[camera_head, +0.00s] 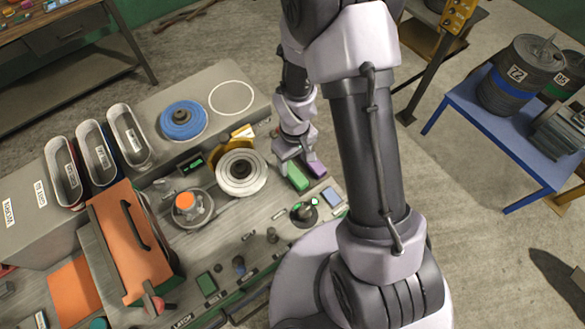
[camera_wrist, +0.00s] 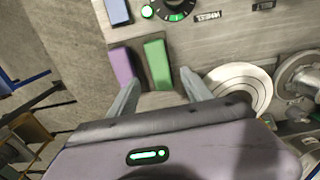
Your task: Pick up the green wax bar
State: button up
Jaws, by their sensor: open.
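The left finger points toward the purple bar's near end. In the head view my gripper (camera_head: 296,157) is at the near ends of both bars; its height above the bench is unclear.
A white round disc (camera_wrist: 240,88) sits right of my right finger. A blue block (camera_head: 331,196) and a dial (camera_head: 304,213) lie beyond the bars. Open floor lies right of the bench.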

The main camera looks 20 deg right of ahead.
aim_at(294, 173)
notch_tip(294, 173, down, 7)
jog(key=shift+w+f, duration=0.1)
grip_shut()
dwell(0.3)
